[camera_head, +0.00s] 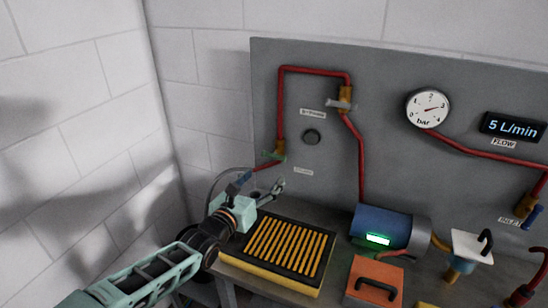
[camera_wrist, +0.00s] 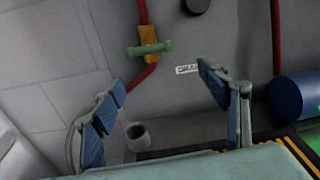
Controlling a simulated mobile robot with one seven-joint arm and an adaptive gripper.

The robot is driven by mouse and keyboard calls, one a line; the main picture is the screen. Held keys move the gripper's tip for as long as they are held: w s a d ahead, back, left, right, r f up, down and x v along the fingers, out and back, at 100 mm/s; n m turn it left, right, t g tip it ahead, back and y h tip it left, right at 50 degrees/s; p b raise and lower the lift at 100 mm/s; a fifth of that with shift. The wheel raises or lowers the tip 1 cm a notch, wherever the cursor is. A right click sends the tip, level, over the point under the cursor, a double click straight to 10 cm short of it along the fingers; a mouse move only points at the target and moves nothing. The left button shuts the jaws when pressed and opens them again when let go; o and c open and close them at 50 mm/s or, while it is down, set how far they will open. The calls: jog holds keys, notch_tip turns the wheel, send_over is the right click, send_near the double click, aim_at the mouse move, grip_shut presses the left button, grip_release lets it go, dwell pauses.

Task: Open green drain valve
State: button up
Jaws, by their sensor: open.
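The drain valve has a green handle (camera_head: 275,156) on a brass body on the red pipe, low at the left of the grey panel. In the wrist view the green handle (camera_wrist: 150,48) lies crosswise on the brass body, above a downward red pipe bend. A label reading "DRA.." (camera_wrist: 188,69), partly hidden by a finger, is to its right. My gripper (camera_head: 258,184) is open and empty, below the valve in the head view. In the wrist view its blue-padded fingers (camera_wrist: 160,80) are spread wide, with the handle beyond and between them, apart from both.
A yellow-black tray (camera_head: 317,274) with a slatted top lies below my gripper. Another valve (camera_head: 342,103) is higher on the panel. A grey open-ended pipe (camera_wrist: 137,135) shows between my fingers.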

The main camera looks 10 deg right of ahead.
aim_at(273, 157)
jog(key=shift+n+t, duration=0.5)
jog(key=shift+n, duration=0.3)
jog(key=x, duration=0.3)
jog(key=p+x, duration=0.1)
jog(key=x, duration=0.3)
jog(key=a+r+x, duration=0.1)
jog(key=x, duration=0.2)
jog(key=shift+w+d+p, duration=0.1)
jog(key=shift+w+p, duration=0.3)
jog(key=shift+w, duration=0.1)
jog(key=shift+c, duration=0.4)
jog(key=c, duration=0.8)
